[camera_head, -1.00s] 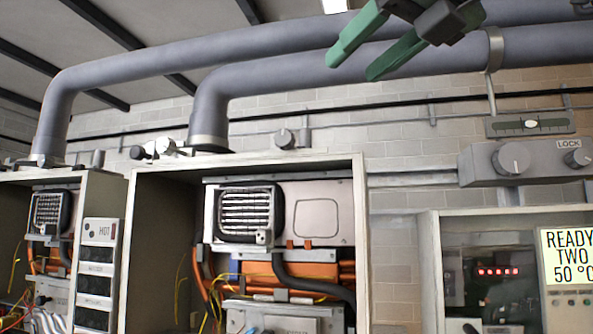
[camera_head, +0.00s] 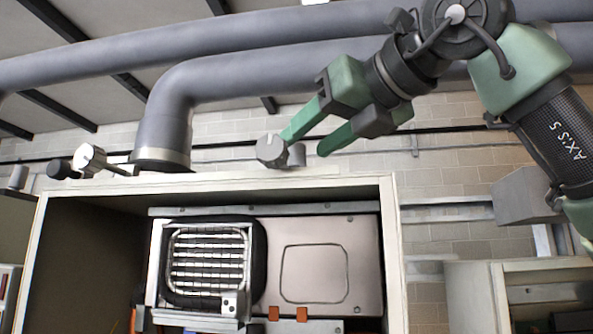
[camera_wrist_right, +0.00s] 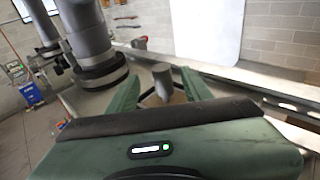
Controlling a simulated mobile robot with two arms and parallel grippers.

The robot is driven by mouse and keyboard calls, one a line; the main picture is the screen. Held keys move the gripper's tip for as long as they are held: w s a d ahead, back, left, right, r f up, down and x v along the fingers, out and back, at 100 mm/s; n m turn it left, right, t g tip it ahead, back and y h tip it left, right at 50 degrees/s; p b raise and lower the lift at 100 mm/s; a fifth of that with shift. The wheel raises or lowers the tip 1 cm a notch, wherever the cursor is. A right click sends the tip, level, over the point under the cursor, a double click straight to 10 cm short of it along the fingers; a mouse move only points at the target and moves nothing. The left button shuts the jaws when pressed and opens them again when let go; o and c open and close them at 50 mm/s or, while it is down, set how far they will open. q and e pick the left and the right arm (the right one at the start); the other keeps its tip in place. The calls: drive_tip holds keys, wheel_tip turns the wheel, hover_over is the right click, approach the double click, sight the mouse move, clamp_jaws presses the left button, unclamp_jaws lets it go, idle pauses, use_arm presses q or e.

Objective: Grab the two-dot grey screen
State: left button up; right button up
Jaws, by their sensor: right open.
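The grey screen (camera_head: 208,262) is a light metal grille in a dark rounded frame, inside the open heater cabinet. A small tab with two dark dots (camera_head: 231,303) sits at its lower right corner. My right gripper (camera_head: 305,145) is open and empty, above and to the right of the screen, in front of the wall over the cabinet. Its green fingers point down and left. In the right wrist view the open fingers (camera_wrist_right: 160,75) spread on both sides of a grey knob, apparently without gripping it. My left gripper is not in view.
The cabinet's top edge (camera_head: 230,183) lies between my right gripper and the screen in the picture. A grey panel (camera_head: 325,262) adjoins the screen. A round knob (camera_head: 271,150) shows near the fingertips. Large grey pipes (camera_head: 260,82) run above.

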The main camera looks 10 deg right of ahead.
sight(303, 149)
drive_tip(key=x, duration=0.2)
drive_tip(key=shift+w+p, duration=0.3)
drive_tip(key=shift+w, duration=0.15)
drive_tip(key=shift+w+f, duration=0.15)
drive_tip(key=shift+w, duration=0.05)
drive_tip(key=shift+s, duration=0.35)
drive_tip(key=c, duration=0.9)
clamp_jaws()
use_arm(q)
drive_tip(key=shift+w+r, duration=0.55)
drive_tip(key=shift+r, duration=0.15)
use_arm(e)
drive_tip(key=shift+w, duration=0.15)
